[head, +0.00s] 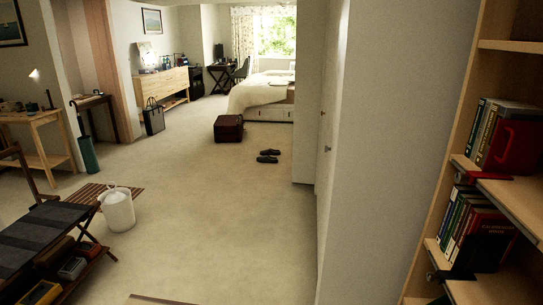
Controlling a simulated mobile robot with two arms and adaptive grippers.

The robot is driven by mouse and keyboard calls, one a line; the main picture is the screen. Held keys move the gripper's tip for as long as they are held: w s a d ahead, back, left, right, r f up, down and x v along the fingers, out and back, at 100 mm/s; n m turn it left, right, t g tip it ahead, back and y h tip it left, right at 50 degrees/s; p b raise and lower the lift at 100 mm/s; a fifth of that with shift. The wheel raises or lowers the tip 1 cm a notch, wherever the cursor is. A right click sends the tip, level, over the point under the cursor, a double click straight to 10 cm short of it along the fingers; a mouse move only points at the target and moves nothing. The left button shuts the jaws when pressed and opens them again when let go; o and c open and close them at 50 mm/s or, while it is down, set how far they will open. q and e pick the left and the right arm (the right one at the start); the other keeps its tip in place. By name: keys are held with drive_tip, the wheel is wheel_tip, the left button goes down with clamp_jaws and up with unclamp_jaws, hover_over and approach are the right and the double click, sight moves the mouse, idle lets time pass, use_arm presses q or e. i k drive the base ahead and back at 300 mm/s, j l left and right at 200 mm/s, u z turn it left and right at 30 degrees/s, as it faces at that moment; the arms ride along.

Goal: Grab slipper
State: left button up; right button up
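A pair of dark slippers lies on the pale carpet in the middle distance. One slipper (271,152) is slightly farther back and the other slipper (266,159) is just in front of it. They sit close together, with open floor around them. Neither of my grippers shows in the head view.
A white wall (385,150) and a bookshelf (468,130) close off the right. A white bin (117,212) and a luggage rack (45,235) stand at left. The central carpet is clear.

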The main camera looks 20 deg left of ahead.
sight(270, 152)
drive_tip(key=i+j+u, duration=0.2)
drive_tip(key=i+u, duration=0.2)
drive_tip(key=i, duration=0.15)
drive_tip(key=i+u, duration=0.3)
drive_tip(key=i, duration=1.7)
drive_tip(key=i+j, duration=0.1)
drive_tip(key=i, duration=3.9)
drive_tip(key=i+z, duration=0.1)
drive_tip(key=i, duration=0.35)
drive_tip(key=i+j+z, duration=0.1)
drive_tip(key=i, duration=0.3)
drive_tip(key=i+j+z, duration=0.1)
drive_tip(key=i, duration=0.35)
drive_tip(key=i+j+z, duration=0.1)
drive_tip(key=i, duration=0.35)
drive_tip(key=j, duration=0.1)
